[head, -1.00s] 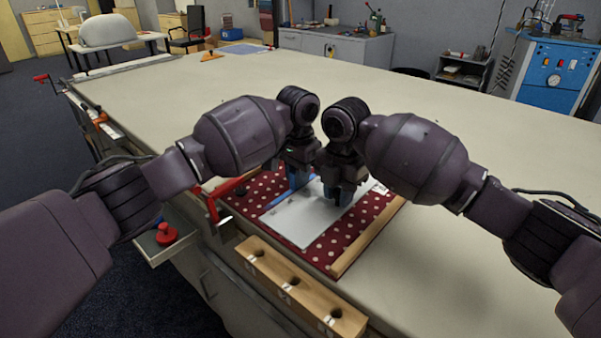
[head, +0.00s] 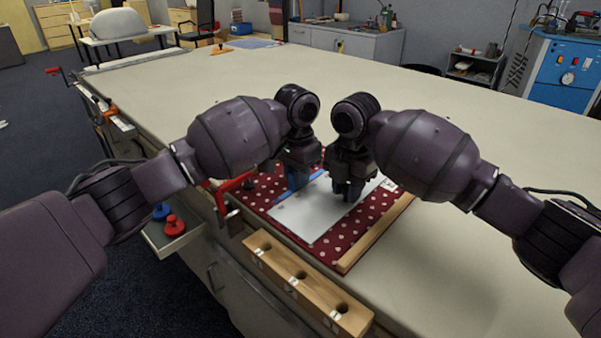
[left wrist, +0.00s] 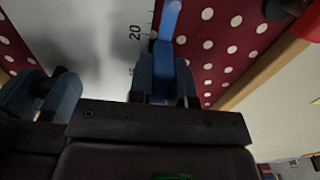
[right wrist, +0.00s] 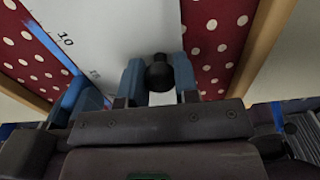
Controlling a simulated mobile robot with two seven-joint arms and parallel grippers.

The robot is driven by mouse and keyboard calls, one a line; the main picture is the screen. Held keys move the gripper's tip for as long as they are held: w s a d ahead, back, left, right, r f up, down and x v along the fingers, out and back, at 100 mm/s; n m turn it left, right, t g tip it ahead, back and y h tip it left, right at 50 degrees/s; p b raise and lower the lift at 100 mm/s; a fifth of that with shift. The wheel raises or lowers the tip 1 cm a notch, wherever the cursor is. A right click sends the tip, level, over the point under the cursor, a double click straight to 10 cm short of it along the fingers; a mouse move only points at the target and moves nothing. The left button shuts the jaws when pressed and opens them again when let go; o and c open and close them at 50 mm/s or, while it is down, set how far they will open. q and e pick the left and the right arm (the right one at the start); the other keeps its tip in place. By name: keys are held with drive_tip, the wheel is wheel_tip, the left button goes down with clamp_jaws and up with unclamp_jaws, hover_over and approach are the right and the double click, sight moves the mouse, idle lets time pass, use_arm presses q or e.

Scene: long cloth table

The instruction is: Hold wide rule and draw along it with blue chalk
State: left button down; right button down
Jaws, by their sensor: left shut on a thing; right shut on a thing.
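The wide rule (head: 312,215) is a white plate with black numbers, lying flat on a red cloth with white dots (head: 375,212). My right gripper (head: 349,190) is shut on the rule's dark knob (right wrist: 159,72), standing over the plate. My left gripper (head: 299,180) is at the rule's far left edge, close to the 20 mark in the left wrist view.
A wooden block with holes (head: 300,280) stands at the table's front edge. A wooden strip (head: 375,235) borders the cloth on the right. A red clamp (head: 222,197) sits at the left, near a side tray with red and blue knobs (head: 174,225).

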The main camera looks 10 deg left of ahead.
sight(269, 206)
use_arm(q)
drive_tip(key=shift+s+a+f, duration=0.1)
drive_tip(key=shift+s+a, duration=0.15)
drive_tip(key=shift+s, duration=0.05)
drive_tip(key=shift+s+a, duration=0.5)
drive_tip(key=shift+s, duration=0.15)
drive_tip(key=shift+s, duration=0.15)
drive_tip(key=shift+s+a, duration=0.5)
drive_tip(key=shift+s, duration=0.15)
drive_tip(key=shift+s+a, duration=0.7)
drive_tip(key=shift+s, duration=0.15)
drive_tip(key=shift+s+a, duration=0.15)
drive_tip(key=shift+s+a, duration=0.4)
drive_tip(key=shift+s, duration=0.25)
